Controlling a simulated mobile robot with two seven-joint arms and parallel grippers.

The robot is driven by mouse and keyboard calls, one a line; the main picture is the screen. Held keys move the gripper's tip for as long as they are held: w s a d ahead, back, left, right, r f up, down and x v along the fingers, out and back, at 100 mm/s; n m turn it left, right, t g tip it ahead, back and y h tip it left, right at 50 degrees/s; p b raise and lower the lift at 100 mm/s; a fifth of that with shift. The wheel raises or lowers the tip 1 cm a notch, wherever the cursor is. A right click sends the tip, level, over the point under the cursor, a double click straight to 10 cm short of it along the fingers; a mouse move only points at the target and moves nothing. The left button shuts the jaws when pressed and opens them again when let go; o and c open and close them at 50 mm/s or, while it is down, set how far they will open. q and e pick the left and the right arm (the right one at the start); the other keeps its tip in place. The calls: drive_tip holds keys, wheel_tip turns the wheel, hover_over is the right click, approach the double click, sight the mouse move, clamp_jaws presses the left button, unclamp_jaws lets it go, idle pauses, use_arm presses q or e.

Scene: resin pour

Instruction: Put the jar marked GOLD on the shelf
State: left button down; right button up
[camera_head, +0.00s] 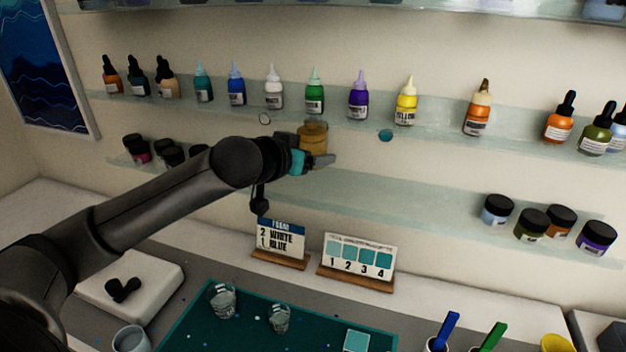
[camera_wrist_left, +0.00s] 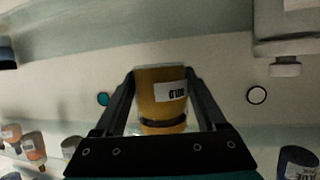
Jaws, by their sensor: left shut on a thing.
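The jar marked GOLD (camera_head: 313,136) is a gold-coloured jar held at the middle of the head view. My left gripper (camera_head: 308,152) is shut on it. In the left wrist view the jar (camera_wrist_left: 162,92) sits between the two fingers of the gripper (camera_wrist_left: 161,76), and its white label reads upside down. The lower glass shelf (camera_head: 400,203) runs behind and below the jar, with a bare middle stretch. The jar appears above this shelf; the head view does not show clearly whether they touch. My right gripper is not in view.
Dark-lidded jars stand at the lower shelf's left, partly behind my arm, and right (camera_head: 532,224). Dropper and squeeze bottles line the upper shelf (camera_head: 440,128). Below are a FOAM card (camera_head: 281,238), a numbered card (camera_head: 358,258) and a teal mat (camera_head: 250,318) with two clear cups.

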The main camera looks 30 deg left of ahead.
sight(313, 192)
use_arm(q)
drive_tip(key=shift+w+f, duration=0.1)
drive_tip(key=shift+w, duration=0.4)
wheel_tip(313, 192, down, 2)
drive_tip(key=shift+s+f, duration=0.15)
drive_tip(key=shift+f, duration=0.1)
drive_tip(key=shift+w+f+b, duration=0.2)
drive_tip(key=shift+f+b, duration=0.2)
drive_tip(key=shift+f, duration=1.7)
drive_tip(key=shift+f, duration=0.1)
unclamp_jaws()
drive_tip(key=shift+a+f, duration=0.1)
drive_tip(key=shift+r, duration=0.2)
drive_tip(key=p+v, duration=0.1)
drive_tip(key=v, duration=1.1)
